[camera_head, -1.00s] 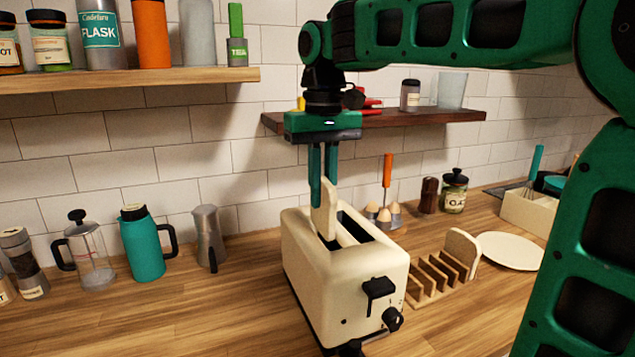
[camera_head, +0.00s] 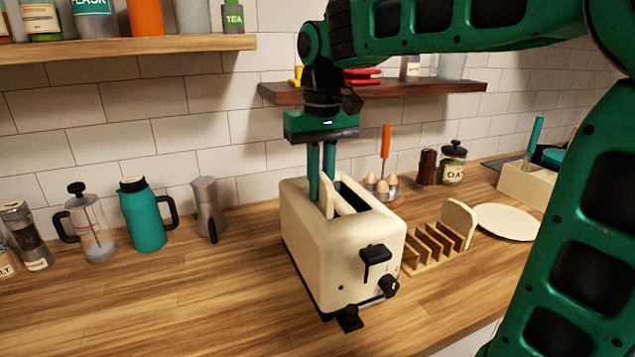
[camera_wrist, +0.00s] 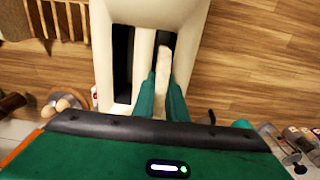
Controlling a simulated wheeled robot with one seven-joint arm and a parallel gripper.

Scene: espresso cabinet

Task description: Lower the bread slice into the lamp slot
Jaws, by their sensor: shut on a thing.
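A cream toaster (camera_head: 345,245) with two long slots stands on the counter, its black lever (camera_head: 375,257) and knob on the near end. My gripper (camera_head: 321,188) is shut on the bread slice (camera_head: 328,200) above the left slot in the head view. Most of the slice is hidden below the toaster's top; only its upper part shows. In the wrist view the slice (camera_wrist: 163,62) sits between the teal fingertips (camera_wrist: 162,82), in line with the right-hand slot there. The other slot (camera_wrist: 123,62) is empty. No lit lamp can be made out.
A wooden rack (camera_head: 432,250) with a slice in it stands right of the toaster, by a cream plate (camera_head: 505,222). An egg holder (camera_head: 381,187) is close behind. A moka pot (camera_head: 209,208) and teal flask (camera_head: 143,215) stand left. The counter's front left is clear.

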